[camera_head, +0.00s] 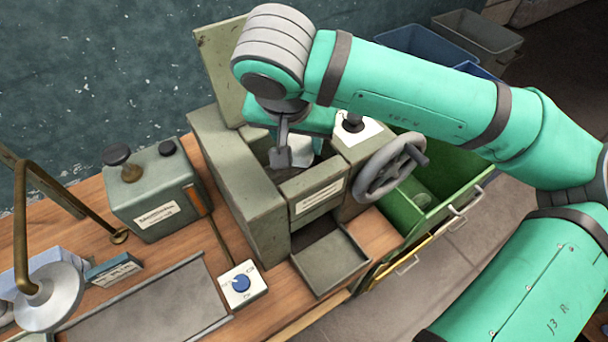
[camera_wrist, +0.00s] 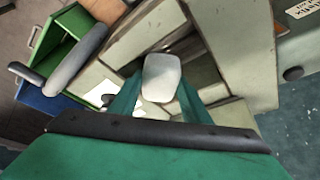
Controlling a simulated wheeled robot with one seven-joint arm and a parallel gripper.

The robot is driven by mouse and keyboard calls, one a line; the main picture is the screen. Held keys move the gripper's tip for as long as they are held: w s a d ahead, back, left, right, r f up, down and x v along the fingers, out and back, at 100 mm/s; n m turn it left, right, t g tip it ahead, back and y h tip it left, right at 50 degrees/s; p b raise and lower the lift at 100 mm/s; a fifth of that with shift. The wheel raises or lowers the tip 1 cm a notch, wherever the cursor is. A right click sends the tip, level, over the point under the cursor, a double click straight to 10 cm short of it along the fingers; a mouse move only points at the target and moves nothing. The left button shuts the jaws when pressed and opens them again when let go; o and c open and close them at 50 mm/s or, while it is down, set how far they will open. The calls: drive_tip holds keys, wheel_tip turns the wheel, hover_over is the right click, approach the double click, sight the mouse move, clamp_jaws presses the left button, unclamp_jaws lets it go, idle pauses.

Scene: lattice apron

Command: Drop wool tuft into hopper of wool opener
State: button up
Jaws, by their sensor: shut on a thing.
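The wool opener (camera_head: 243,170) is a grey-green machine on the wooden bench, with its lid (camera_head: 222,62) standing up at the back and an open hopper in its top. My gripper (camera_head: 291,156) is over the hopper opening, pointing down. In the wrist view my gripper (camera_wrist: 160,90) is shut on the wool tuft (camera_wrist: 161,77), a pale, rounded block between the fingers. The tuft is partly hidden by a finger in the head view, where it shows as a white patch (camera_head: 303,150). I cannot tell exactly how far it is inside the hopper.
A handwheel (camera_head: 391,166) projects at the machine's right side. A tray (camera_head: 329,259) sits at its front.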

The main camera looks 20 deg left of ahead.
drive_tip(key=o, duration=1.1)
drive_tip(key=v, duration=1.1)
drive_tip(key=shift+f, duration=0.1)
drive_tip(key=shift+s, duration=0.1)
